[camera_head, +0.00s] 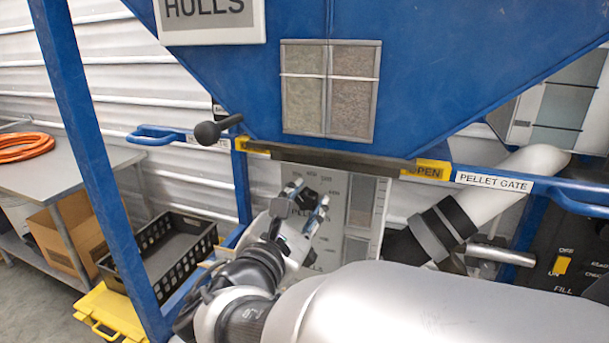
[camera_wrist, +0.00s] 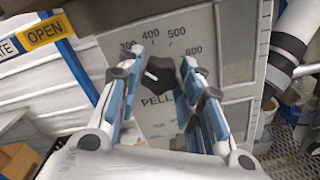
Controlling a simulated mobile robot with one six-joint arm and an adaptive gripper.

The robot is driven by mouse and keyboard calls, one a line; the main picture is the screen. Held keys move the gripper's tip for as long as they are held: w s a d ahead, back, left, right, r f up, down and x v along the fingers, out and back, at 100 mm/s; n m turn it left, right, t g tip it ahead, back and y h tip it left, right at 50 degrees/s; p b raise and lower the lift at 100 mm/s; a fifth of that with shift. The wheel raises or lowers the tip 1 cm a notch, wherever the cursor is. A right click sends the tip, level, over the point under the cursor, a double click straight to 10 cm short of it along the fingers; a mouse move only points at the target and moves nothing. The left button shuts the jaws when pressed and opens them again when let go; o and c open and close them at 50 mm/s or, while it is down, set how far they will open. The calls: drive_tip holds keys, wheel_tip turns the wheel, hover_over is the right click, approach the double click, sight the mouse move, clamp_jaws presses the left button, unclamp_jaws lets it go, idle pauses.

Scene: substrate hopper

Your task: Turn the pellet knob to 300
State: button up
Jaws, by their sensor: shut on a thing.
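The black pellet knob (camera_wrist: 160,74) sits on a light panel, with the numbers 300, 400, 500 and 600 around its upper side and a partly covered "PELL..." label below it. A white mark shows on the knob's left part; the exact value it points to is hard to read. My gripper (camera_wrist: 156,68) is shut on the knob, one finger on each side. In the head view my gripper (camera_head: 309,198) is at the control panel (camera_head: 335,235), and its fingers hide the knob.
The blue hopper (camera_head: 420,70) hangs over the panel. A yellow OPEN tag (camera_head: 428,169) and a blue pellet gate handle (camera_head: 585,203) are to the right. A black ball-ended lever (camera_head: 210,131) is to the left. A black crate (camera_head: 175,250) is at lower left.

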idle(0.4)
drive_tip(key=o, duration=1.1)
drive_tip(key=shift+c, duration=0.2)
drive_tip(key=v, duration=0.7)
drive_tip(key=shift+s, duration=0.2)
